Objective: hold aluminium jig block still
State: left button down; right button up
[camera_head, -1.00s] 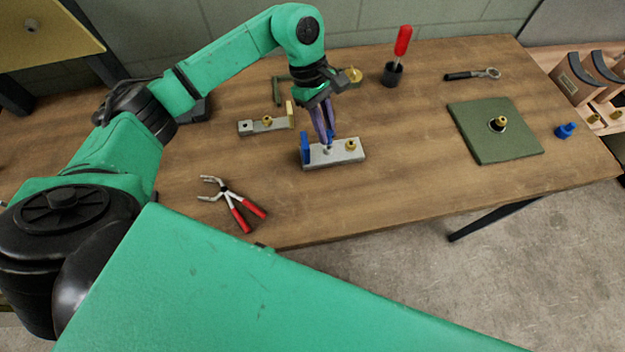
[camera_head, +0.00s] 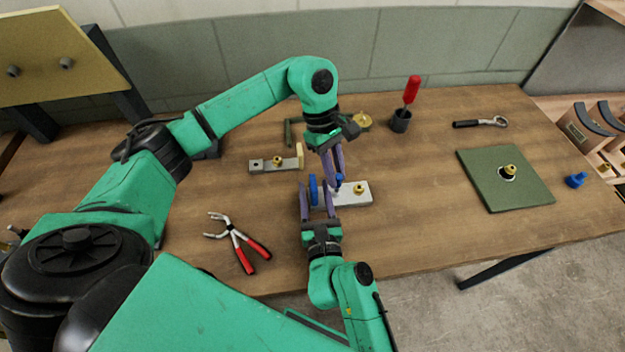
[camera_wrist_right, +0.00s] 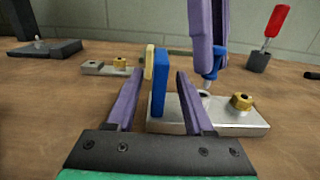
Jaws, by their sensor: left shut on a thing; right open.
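The aluminium jig block (camera_head: 357,194) lies flat on the bench, with a brass fitting (camera_head: 360,188) on top and a blue upright plate (camera_wrist_right: 159,82) at its left end. My left gripper (camera_head: 338,180) points down above the block, shut on a small blue part (camera_wrist_right: 211,66). In the right wrist view that part is over or at a hole (camera_wrist_right: 204,94) in the block; whether it enters cannot be told. My right gripper (camera_wrist_right: 158,76) is open, its fingers on either side of the blue plate with gaps visible. It also shows in the head view (camera_head: 316,188).
A second grey block (camera_head: 265,165) with a brass fitting lies behind left. Red-handled pliers (camera_head: 238,243) lie front left. A red-handled tool stands in a dark cup (camera_head: 400,121) behind. A green panel (camera_head: 500,190) lies right, beside a blue part (camera_head: 575,180). Bench between is clear.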

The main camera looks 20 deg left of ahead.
jog(key=x, duration=0.3)
jog(key=shift+w+a, duration=0.2)
jog(key=shift+a, duration=0.05)
grip_shut()
dwell(1.6)
